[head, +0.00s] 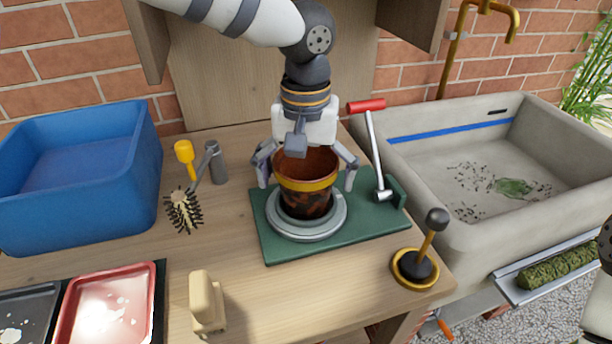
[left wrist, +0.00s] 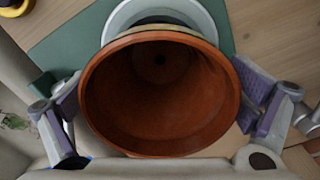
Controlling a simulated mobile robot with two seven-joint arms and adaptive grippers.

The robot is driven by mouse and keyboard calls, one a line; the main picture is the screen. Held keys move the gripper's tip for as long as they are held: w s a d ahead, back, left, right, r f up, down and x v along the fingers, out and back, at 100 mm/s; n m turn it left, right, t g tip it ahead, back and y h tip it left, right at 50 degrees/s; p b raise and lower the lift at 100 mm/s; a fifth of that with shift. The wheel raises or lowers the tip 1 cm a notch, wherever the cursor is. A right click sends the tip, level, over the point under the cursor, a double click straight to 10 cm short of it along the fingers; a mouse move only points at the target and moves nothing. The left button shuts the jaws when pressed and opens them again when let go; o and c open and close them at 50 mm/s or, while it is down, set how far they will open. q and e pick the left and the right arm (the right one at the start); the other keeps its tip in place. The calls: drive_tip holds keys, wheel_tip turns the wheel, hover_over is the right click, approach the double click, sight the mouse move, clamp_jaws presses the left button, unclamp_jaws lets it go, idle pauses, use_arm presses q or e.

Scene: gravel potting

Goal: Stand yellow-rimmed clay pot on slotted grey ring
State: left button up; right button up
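The clay pot (head: 305,184) has a yellow band below its rim and a dark mottled lower body. It is upright, with its base appearing to rest within the grey ring (head: 285,228) on the green board. My left gripper (head: 307,174) is above the pot, with one finger on each side. Small gaps show between fingers and pot in the head view, so it looks open. In the left wrist view the pot (left wrist: 160,100) is empty, its bottom hole visible, and it hides most of the ring (left wrist: 122,18). My right gripper is not in view.
The green board (head: 355,228) also carries a red-handled lever (head: 373,140). A blue bin (head: 75,185) is left, a stone sink (head: 470,215) right.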

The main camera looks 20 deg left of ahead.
use_arm(q)
wheel_tip(320, 180, up, 12)
drive_tip(key=shift+r, duration=0.2)
idle(0.4)
